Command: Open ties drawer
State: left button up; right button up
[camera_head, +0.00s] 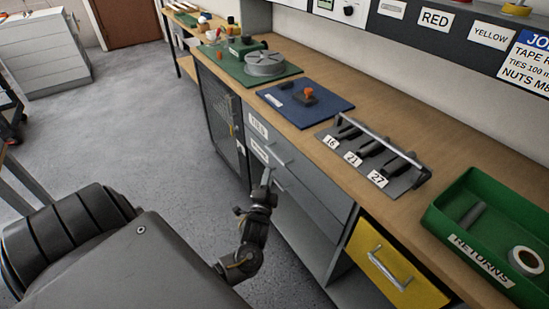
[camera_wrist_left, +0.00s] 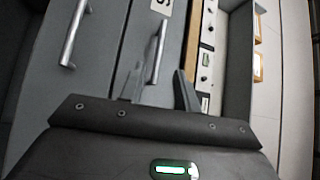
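The drawer fronts look shut. My left gripper (camera_head: 267,178) is in front of the drawers, near a handle. In the left wrist view its two fingers (camera_wrist_left: 160,90) are apart, with a bar handle (camera_wrist_left: 155,52) showing just beyond and between them. Part of a label (camera_wrist_left: 162,6) with an S-like letter shows by that handle. Contact with the handle cannot be told. My right gripper is not in view.
A second bar handle (camera_wrist_left: 75,34) is on the neighbouring drawer front. A yellow drawer (camera_head: 391,270) is to the right. On the bench stand a tool rack (camera_head: 375,157), a blue mat (camera_head: 330,110) and a green returns tray (camera_head: 480,255). The floor (camera_head: 150,130) at left is clear.

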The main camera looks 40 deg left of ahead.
aim_at(274, 154)
pick_arm(q)
jog(key=x, duration=1)
jog(key=shift+w+a, duration=0.15)
jog(key=shift+w, duration=0.2)
jog(key=shift+c, duration=0.2)
jog(key=shift+f, duration=0.1)
grip_shut()
